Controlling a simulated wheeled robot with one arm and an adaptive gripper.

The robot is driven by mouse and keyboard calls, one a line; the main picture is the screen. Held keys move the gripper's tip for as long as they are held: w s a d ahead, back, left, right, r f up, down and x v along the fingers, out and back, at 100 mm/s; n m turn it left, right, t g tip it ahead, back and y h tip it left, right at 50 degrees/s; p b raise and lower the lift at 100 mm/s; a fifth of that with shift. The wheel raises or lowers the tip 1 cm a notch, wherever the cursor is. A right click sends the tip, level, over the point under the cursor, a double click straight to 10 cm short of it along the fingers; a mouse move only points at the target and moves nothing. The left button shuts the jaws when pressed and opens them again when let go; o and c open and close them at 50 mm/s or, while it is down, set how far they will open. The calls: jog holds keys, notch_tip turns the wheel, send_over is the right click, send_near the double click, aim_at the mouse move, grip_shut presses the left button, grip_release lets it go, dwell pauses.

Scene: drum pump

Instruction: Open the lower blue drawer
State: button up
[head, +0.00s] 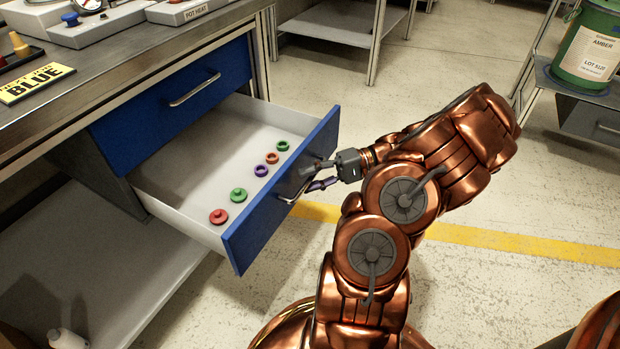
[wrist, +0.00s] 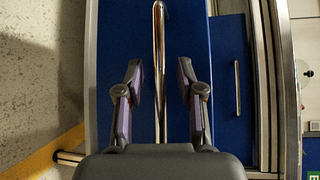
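The lower blue drawer (head: 258,228) is pulled well out of the bench in the head view. Its blue front also fills the middle of the wrist view (wrist: 120,40). Its metal bar handle (wrist: 159,60) stands between my two fingers. My gripper (head: 308,178) is at the drawer front in the head view. In the wrist view my gripper (wrist: 160,95) is open, with a visible gap between each finger and the handle. The upper blue drawer (head: 170,105) is shut, its handle (wrist: 237,88) off to the right in the wrist view.
Several small coloured rings and knobs (head: 238,194) lie inside the open drawer. The workbench top (head: 120,75) holds grey boxes and a yellow "BLUE" sign (head: 36,82). A green drum (head: 590,45) stands at the far right. The floor (head: 460,180) right of the drawer is clear.

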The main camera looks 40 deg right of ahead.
jog(key=v, duration=0.7)
jog(key=shift+s+r, duration=0.1)
dwell(0.6)
jog(key=w+a+r+n+g+h+p, duration=0.25)
jog(key=a+r+n+g+p, duration=0.4)
jog(key=a+r+p, duration=0.95)
jog(key=s+a+r+g+h+p, duration=0.2)
jog(key=s+a+r+p, duration=0.15)
jog(key=a+r, duration=0.35)
jog(key=s+a+r+g+h+p, duration=0.25)
jog(key=a+r+p, duration=0.2)
jog(key=r, duration=0.35)
jog(key=s+r+t+h+p, duration=0.1)
jog(key=s+r+h+p, duration=0.6)
jog(key=s+r+p, duration=0.3)
notch_tip(320, 180, up, 3)
jog(key=p, duration=0.4)
jog(key=shift+a+n+t+h+p, duration=0.3)
jog(key=shift+a+n+t, duration=0.05)
jog(key=shift+a+t, duration=0.05)
jog(key=shift+s+f, duration=0.1)
jog(key=shift+f, duration=0.05)
